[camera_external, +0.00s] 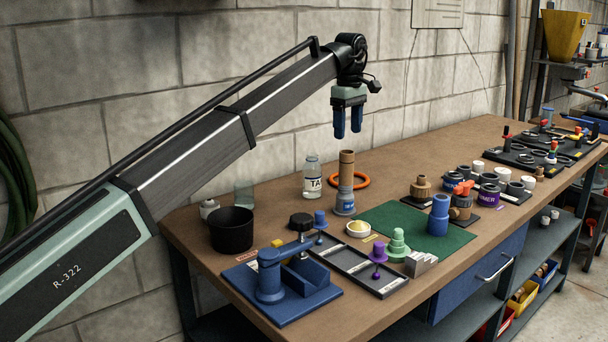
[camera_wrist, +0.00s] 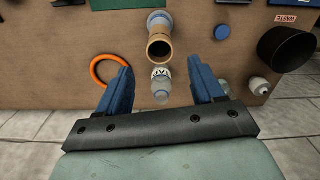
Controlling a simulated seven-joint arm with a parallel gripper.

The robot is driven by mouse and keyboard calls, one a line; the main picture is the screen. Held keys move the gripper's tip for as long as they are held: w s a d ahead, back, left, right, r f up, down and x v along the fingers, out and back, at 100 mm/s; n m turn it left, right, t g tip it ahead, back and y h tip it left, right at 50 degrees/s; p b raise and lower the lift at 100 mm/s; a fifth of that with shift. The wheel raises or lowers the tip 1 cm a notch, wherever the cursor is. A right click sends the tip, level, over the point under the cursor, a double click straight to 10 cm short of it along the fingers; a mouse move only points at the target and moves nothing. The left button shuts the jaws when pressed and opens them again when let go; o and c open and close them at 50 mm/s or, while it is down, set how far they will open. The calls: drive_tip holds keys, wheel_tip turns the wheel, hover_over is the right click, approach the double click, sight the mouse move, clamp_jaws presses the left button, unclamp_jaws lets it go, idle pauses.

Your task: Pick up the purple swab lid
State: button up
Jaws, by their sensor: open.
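The purple swab lid (camera_external: 379,251) is in the external view, at the right part of a dark shallow tray (camera_external: 345,265) on the bench. It shows a purple cap on top, with a small dark purple ball below it. A green stepped piece (camera_external: 398,243) stands right beside it. I do not see the lid in the wrist view. My gripper (camera_external: 348,124) is open and empty, pointing down high above the back of the bench, well above and behind the lid. In the wrist view my gripper (camera_wrist: 160,75) has its two blue fingers apart.
Below my gripper stand a tall tan and blue cylinder (camera_external: 346,180) and a clear labelled bottle (camera_external: 312,180). An orange ring (camera_external: 362,180) lies behind. A blue press-like fixture (camera_external: 290,275) and a black bin (camera_external: 232,230) are left; a green mat (camera_external: 450,245) is right.

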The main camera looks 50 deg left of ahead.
drive_tip(key=shift+c, duration=0.3)
drive_tip(key=shift+c, duration=0.8)
drive_tip(key=shift+d, duration=0.1)
